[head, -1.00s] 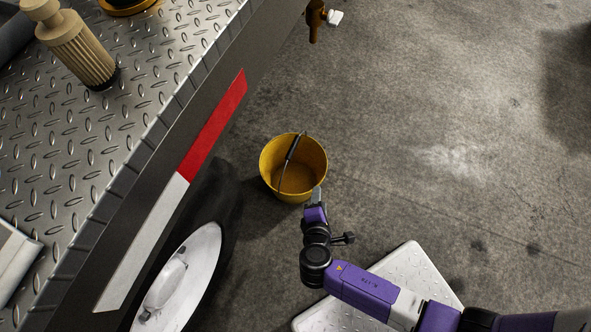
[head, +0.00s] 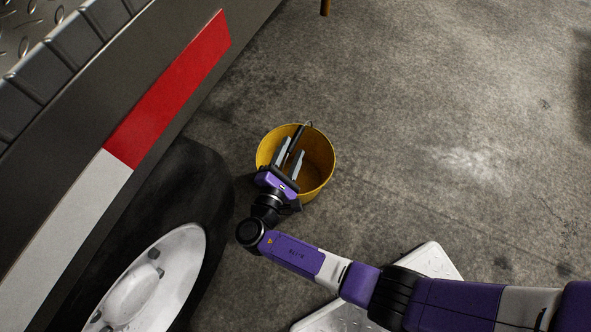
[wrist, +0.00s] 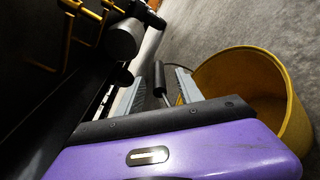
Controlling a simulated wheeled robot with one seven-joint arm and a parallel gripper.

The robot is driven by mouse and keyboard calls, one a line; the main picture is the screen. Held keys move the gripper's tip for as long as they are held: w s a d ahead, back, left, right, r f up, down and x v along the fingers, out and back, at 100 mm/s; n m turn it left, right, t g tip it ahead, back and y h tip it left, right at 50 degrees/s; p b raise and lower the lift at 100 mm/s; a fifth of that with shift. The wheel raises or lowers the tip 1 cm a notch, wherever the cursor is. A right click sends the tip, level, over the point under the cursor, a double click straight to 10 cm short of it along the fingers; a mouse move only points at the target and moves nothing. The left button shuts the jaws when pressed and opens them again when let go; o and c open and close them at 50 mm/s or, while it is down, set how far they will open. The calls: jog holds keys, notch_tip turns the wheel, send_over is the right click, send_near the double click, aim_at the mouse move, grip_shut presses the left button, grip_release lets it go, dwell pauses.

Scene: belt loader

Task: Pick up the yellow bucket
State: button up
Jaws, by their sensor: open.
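The yellow bucket (head: 320,170) stands upright on the concrete floor beside the vehicle's wheel in the head view. It also shows at the right of the wrist view (wrist: 290,110). Its wire handle has a dark grip (head: 296,138); the grip also shows in the wrist view (wrist: 159,78). My gripper (head: 290,156) is over the bucket's left part, its two grey fingers spread apart. In both views the dark grip appears near or between the fingers; I cannot tell whether it touches them. The fingers partly hide the bucket's inside.
The vehicle's side, with a red and white stripe (head: 170,90), runs along the left. Its wheel (head: 150,285) is close to the bucket's left. The floor to the right is clear.

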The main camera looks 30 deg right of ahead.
aim_at(295, 139)
jog(key=x, duration=0.2)
jog(key=b+x, duration=0.1)
jog(key=shift+w+d+f, duration=0.1)
jog(key=shift+w+f, duration=0.2)
jog(key=shift+w, duration=0.15)
jog(key=shift+w+d+r+b, duration=0.1)
jog(key=shift+w+d+b, duration=0.15)
jog(key=shift+w+b, duration=0.1)
jog(key=shift+s, duration=0.1)
grip_shut()
dwell(0.6)
